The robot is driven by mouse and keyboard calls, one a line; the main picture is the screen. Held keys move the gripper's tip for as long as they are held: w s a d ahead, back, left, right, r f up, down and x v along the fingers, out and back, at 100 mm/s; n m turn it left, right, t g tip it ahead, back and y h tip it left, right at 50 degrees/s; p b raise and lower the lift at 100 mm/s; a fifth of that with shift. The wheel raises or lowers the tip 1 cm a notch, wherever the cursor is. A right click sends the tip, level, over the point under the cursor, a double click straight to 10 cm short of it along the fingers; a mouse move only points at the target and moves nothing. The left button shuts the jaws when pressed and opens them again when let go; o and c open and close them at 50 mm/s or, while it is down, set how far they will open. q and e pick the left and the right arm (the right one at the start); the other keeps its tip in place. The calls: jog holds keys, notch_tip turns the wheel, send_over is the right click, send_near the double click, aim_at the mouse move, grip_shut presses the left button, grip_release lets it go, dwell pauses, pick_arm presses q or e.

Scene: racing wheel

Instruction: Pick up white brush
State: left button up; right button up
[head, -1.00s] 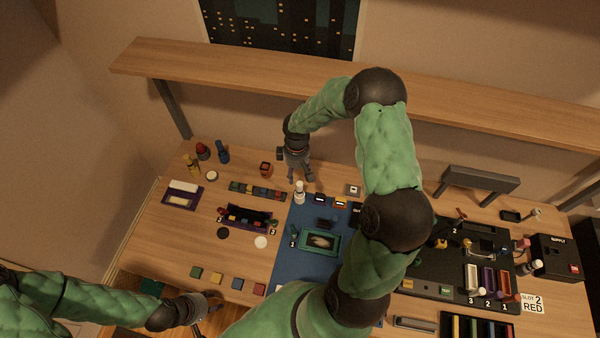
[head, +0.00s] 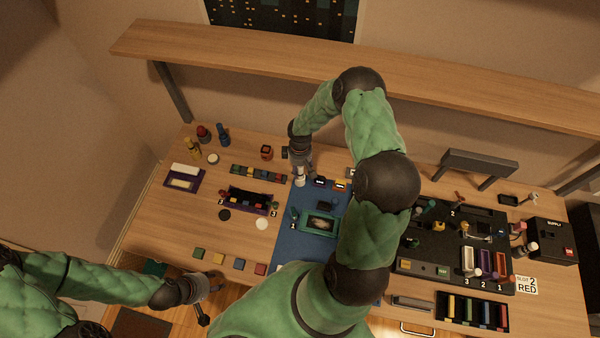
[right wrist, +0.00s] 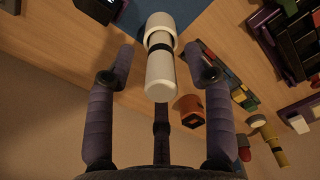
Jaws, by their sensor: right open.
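The white brush (head: 299,182) stands upright at the far left corner of the blue mat (head: 285,245).
Small dark blocks (head: 320,183) stand just right of the brush. A strip of coloured blocks (head: 258,173) lies to its left, with a red-orange pot (head: 266,152) behind. A shelf (head: 350,75) spans above the back.

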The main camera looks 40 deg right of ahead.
jog(key=shift+a+f, duration=0.1)
grip_shut()
dwell(0.4)
